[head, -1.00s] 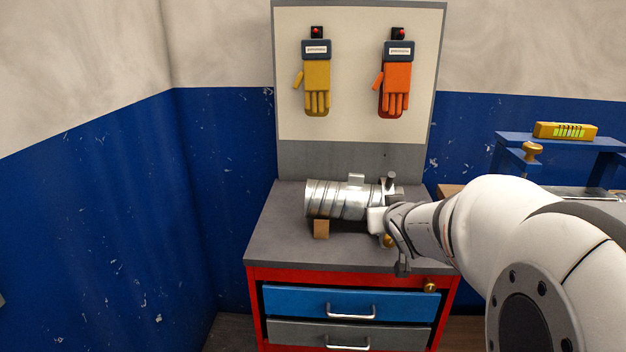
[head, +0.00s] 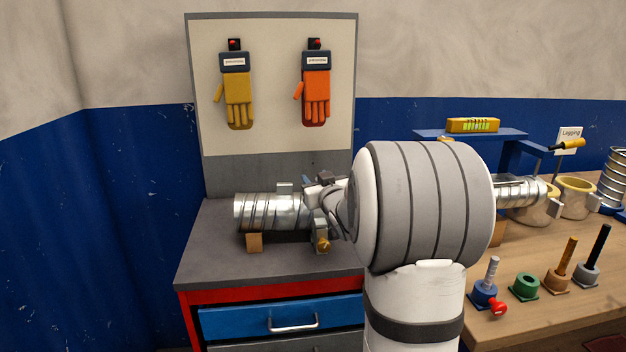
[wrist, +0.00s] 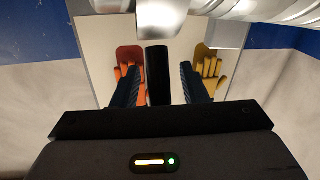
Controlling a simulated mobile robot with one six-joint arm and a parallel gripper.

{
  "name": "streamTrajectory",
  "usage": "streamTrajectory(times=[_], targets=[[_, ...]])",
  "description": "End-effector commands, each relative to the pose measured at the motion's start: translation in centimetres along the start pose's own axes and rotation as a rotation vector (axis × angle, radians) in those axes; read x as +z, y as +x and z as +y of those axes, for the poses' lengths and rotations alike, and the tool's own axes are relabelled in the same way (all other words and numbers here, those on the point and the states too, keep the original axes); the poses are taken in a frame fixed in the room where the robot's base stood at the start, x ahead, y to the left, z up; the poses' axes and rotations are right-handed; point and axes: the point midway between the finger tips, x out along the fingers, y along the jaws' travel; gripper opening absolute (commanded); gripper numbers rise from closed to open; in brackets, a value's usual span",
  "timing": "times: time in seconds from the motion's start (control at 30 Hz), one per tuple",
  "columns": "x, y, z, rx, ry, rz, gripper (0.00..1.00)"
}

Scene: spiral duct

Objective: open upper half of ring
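The silver spiral duct (head: 262,213) lies on the grey cabinet top, with the grey ring (head: 320,230) around its right end, partly hidden by my arm. A brass knob (head: 323,245) sits low on the ring's front. My gripper (head: 318,184) is at the top of the ring. In the wrist view, a dark upright handle (wrist: 158,72) stands between my two open fingers, with a visible gap on each side. The duct (wrist: 270,10) crosses the top right there. Whether the ring's upper half is raised cannot be told.
A wooden block (head: 254,242) is under the duct's left part. A board (head: 270,90) with yellow and orange gloves stands behind. On the right, a wooden bench (head: 540,310) holds several posts, another duct and yellow-rimmed cups. The cabinet top's left side is clear.

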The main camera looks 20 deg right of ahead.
Motion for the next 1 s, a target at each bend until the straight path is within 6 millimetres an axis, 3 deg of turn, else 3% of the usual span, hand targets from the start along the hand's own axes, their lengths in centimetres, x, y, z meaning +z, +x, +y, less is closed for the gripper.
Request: streamTrajectory(times=[0.33,0.8,1.0], targets=[[0.03,0.48,0.01,0.001,0.000,-0.001,0.39],[0.04,0.44,0.07,0.001,0.000,-0.001,0.00],[0.04,0.44,0.08,0.001,0.000,-0.001,0.00]])
